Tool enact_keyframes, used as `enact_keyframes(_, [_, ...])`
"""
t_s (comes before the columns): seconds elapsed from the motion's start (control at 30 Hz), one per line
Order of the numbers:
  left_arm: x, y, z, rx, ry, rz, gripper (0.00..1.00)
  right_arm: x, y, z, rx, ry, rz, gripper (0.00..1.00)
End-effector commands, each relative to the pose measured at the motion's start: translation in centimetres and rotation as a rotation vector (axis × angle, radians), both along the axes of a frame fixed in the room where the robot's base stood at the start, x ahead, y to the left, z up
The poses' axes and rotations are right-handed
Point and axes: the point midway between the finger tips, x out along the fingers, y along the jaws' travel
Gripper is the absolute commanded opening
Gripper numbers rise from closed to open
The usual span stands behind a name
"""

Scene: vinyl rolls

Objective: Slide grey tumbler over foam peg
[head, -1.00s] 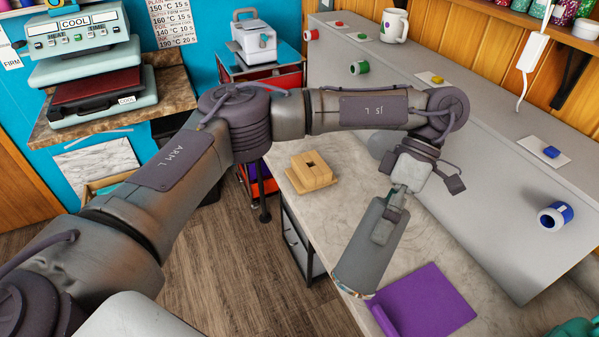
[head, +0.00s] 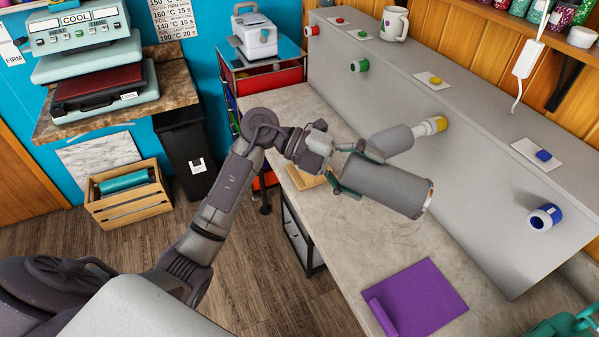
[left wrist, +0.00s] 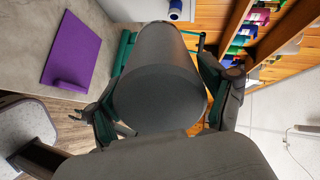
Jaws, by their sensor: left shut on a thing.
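The grey tumbler (head: 388,188) is held nearly sideways above the table, its rimmed end pointing right and slightly down. My left gripper (head: 355,174) is shut around its other end. In the left wrist view, the tumbler (left wrist: 158,75) lies between the teal fingers with its flat dark end toward the camera. The foam peg (head: 392,141) is a grey cylinder on a yellow-collared mount on the sloping grey panel. It sticks out leftward just behind the tumbler in the picture; the tumbler is not around it. My right gripper (head: 568,326) is cut off at the lower right corner.
The grey panel (head: 480,190) also carries red, green and blue ringed mounts. A purple sheet with a rolled edge (head: 425,298) lies on the table. A white mug (head: 394,24) stands on the panel's top.

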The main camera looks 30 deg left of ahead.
Motion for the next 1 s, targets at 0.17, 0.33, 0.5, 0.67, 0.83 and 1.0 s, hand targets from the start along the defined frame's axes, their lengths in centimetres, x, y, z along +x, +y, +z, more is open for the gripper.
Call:
enact_keyframes(0.17, [1.1,5.1,-1.9,-0.171,-0.045,0.411,0.36,0.0,0.0,2.0,0.0,0.0,0.0,0.4])
enact_keyframes(0.33, [0.9,10.7,-5.5,-0.277,-0.128,0.661,0.35,0.0,-0.3,3.1,-0.003,0.0,0.001,0.4])
enact_keyframes(0.5, [0.2,13.1,-7.4,-0.307,-0.173,0.741,0.36,0.0,-0.6,3.4,-0.007,0.0,0.001,0.4])
enact_keyframes(0.67, [0.1,13.5,-7.8,-0.311,-0.184,0.753,0.36,0.0,-0.7,3.4,-0.008,0.0,0.001,0.4])
enact_keyframes(0.83, [0.1,13.4,-7.8,-0.311,-0.183,0.751,0.36,0.0,-0.7,3.3,-0.008,-0.001,0.0,0.4])
enact_keyframes(1.0, [-0.1,13.5,-7.7,-0.311,-0.18,0.748,0.36,0.0,-0.7,3.7,-0.008,-0.001,0.0,0.4])
